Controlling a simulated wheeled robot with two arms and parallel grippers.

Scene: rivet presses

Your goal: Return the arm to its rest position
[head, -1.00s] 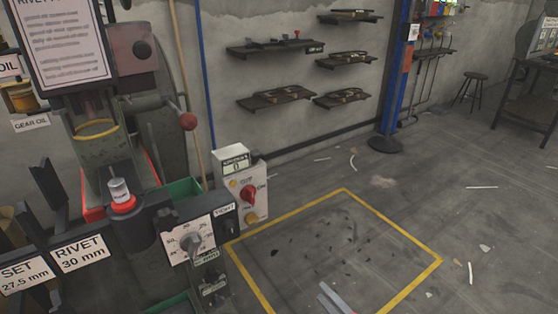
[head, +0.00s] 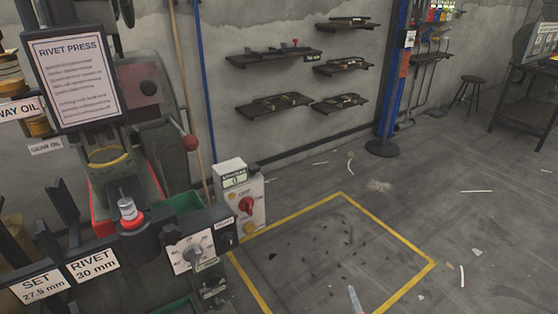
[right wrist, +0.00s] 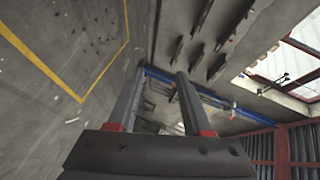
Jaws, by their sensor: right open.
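My right gripper (head: 355,299) shows only as a pale fingertip at the bottom edge of the head view, over the yellow-marked floor. In the right wrist view its two fingers (right wrist: 161,78) stand apart with nothing between them, so it is open and empty. The rest of the right arm is out of the head view. My left gripper is not in view. The rivet press (head: 110,170) stands at the left, with a small metal cylinder (head: 127,207) upright on its red-ringed post.
A control box (head: 240,195) with a red knob stands right of the press. A yellow floor outline (head: 400,240) surrounds bare floor. Wall shelves (head: 274,58), a blue post (head: 390,85), a stool (head: 468,90) and a table (head: 525,95) are farther back.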

